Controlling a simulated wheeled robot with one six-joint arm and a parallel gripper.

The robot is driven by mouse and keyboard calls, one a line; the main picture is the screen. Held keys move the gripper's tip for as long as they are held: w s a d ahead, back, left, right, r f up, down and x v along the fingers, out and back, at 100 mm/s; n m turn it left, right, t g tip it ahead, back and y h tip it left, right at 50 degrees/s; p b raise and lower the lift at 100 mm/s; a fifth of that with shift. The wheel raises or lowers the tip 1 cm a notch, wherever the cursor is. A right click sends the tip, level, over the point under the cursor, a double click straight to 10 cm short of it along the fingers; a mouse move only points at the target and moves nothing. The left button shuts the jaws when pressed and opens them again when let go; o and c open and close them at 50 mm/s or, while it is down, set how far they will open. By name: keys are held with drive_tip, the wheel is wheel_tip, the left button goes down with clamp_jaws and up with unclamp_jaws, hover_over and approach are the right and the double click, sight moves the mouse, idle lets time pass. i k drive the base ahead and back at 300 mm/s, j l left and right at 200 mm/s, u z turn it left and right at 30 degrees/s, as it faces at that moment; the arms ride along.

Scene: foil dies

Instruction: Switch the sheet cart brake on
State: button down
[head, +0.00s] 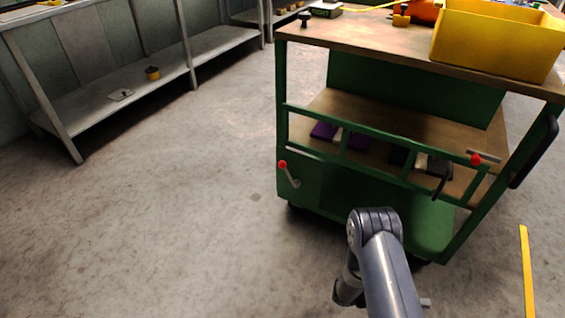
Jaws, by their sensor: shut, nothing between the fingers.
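The sheet cart (300,110) is a green metal cart with wooden decks, right of centre in the head view. A short grey lever with a red knob (282,165) sits on its lower left corner panel, the knob up and left of the pivot. A second red knob (476,160) is on the upper right of the front frame, beside a light plate. No marking shows which is the brake. My grey arm rises at the bottom, in front of the cart, and hides part of its lower edge. My gripper cannot be made out in this view.
A yellow bin (497,38) stands on the cart's top. A black handle (535,152) juts from its right side. Dark and purple items lie on its middle shelf. A grey rack (110,105) stands at the left. The floor between rack and cart is clear.

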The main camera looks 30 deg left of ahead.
sight(288, 174)
drive_tip(key=i+j, duration=0.1)
drive_tip(key=j, duration=0.45)
drive_tip(key=i+j, duration=0.1)
drive_tip(key=j, duration=0.45)
drive_tip(key=i+j, duration=0.15)
drive_tip(key=j, duration=0.4)
drive_tip(key=i+j, duration=0.1)
drive_tip(key=j, duration=0.45)
drive_tip(key=i+j, duration=0.1)
drive_tip(key=j, duration=0.5)
drive_tip(key=i+j, duration=0.1)
drive_tip(key=j, duration=0.45)
drive_tip(key=i+j, duration=0.1)
drive_tip(key=j, duration=0.45)
drive_tip(key=i+z, duration=0.05)
